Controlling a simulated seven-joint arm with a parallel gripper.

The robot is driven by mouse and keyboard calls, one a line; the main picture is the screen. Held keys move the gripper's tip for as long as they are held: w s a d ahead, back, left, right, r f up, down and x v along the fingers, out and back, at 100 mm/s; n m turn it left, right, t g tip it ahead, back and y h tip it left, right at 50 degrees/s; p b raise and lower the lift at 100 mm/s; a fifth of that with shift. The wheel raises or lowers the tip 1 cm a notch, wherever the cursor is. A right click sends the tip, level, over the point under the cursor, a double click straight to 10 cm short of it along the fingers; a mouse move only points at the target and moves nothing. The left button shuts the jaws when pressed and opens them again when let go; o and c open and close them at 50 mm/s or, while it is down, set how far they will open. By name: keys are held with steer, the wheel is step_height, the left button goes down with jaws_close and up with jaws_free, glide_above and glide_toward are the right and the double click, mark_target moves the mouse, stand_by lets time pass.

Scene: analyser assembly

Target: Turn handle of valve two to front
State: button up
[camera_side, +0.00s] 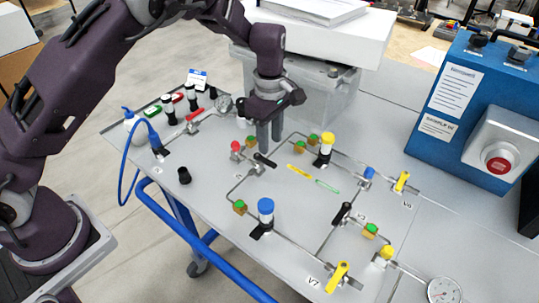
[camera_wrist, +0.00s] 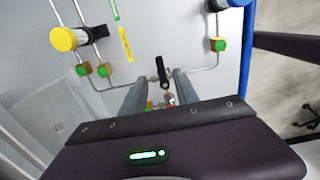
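A black valve handle (camera_side: 265,160) sits on the grey panel, on the pipe beside a red knob (camera_side: 236,147). I cannot read its label, so I cannot tell whether it is valve two. In the wrist view the black handle (camera_wrist: 162,71) lies just beyond the fingertips, near the gap between them. My gripper (camera_side: 269,146) points down above the panel, close behind the black handle. Its two grey fingers (camera_wrist: 158,85) are apart with nothing seen held between them. A red valve handle (camera_side: 195,114) is farther left, and another black handle (camera_side: 342,213) is at the right.
Yellow-capped (camera_side: 326,147) and blue-capped (camera_side: 265,212) cylinders stand up from the panel (camera_side: 215,170).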

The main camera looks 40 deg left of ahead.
mark_target(269, 162)
step_height(269, 162, down, 6)
steer(key=shift+f, duration=0.1)
jaws_close()
